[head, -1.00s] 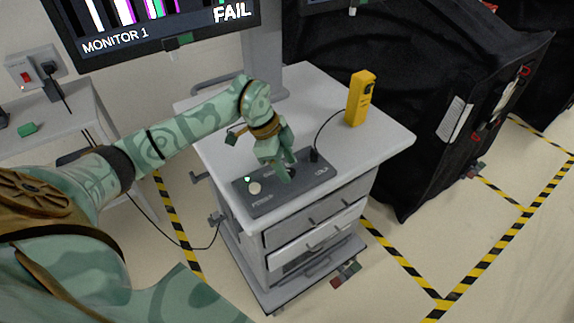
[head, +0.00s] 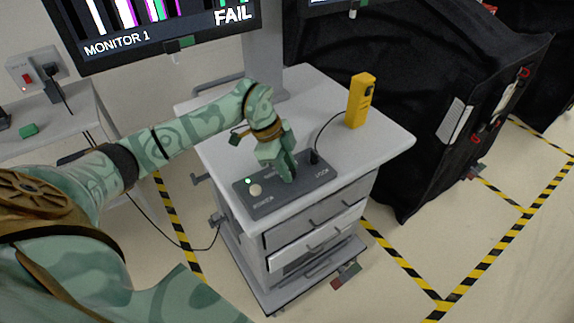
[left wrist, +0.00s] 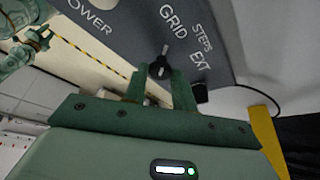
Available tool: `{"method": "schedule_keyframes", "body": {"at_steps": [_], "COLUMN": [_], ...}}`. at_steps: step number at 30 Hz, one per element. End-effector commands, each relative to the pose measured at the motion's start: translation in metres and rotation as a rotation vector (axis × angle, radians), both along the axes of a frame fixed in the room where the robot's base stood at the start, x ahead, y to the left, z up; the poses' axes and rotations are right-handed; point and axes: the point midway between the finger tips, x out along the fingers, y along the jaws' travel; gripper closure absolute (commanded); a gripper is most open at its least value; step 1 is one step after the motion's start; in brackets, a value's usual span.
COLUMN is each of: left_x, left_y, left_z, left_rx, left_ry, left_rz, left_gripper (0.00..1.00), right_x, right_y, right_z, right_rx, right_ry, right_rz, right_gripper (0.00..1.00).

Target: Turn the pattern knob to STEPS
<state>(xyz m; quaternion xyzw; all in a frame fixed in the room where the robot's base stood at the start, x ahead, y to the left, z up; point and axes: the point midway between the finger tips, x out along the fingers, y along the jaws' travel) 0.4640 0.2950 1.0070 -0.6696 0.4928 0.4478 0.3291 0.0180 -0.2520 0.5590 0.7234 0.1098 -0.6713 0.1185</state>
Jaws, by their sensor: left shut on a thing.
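A dark grey control panel (head: 262,207) lies on top of the grey cart. My left gripper (head: 289,177) reaches down onto the panel and hides the pattern knob in the head view. In the left wrist view, the black knob (left wrist: 160,66) sits between the two green fingertips of my left gripper (left wrist: 160,84), which is shut on it. A narrow pale-marked part of the knob points up the picture, roughly toward GRID. The labels GRID (left wrist: 173,22), STEPS (left wrist: 203,38) and EXT (left wrist: 200,60) are printed around it.
The panel has a pale round button (head: 255,190), a green light (head: 248,181) and a black plug (head: 314,157) with a cable. A yellow device (head: 360,101) stands behind. Monitor 1 (head: 160,30) shows coloured bars and FAIL. A black covered cart (head: 400,120) stands right.

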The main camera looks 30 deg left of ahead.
Motion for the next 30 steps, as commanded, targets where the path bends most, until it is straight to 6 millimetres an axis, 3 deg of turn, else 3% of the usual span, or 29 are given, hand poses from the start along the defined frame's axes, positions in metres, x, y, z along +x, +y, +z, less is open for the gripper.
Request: {"method": "schedule_keyframes", "body": {"at_steps": [18, 30], "left_x": [0.006, 0.007], "left_y": [0.001, 0.0], "left_z": [0.003, 0.002], "left_rx": [0.001, 0.001], "left_ry": [-0.003, -0.003], "left_rz": [-0.483, -0.667], "left_gripper": [0.96, 0.96], "right_x": [0.005, 0.006], "right_y": [0.0, 0.0], "right_z": [0.021, 0.025], "right_rx": [0.0, 0.0], "right_ry": [-0.01, -0.013], "right_rz": [0.0, 0.0], "right_gripper": [0.64, 0.64]}}
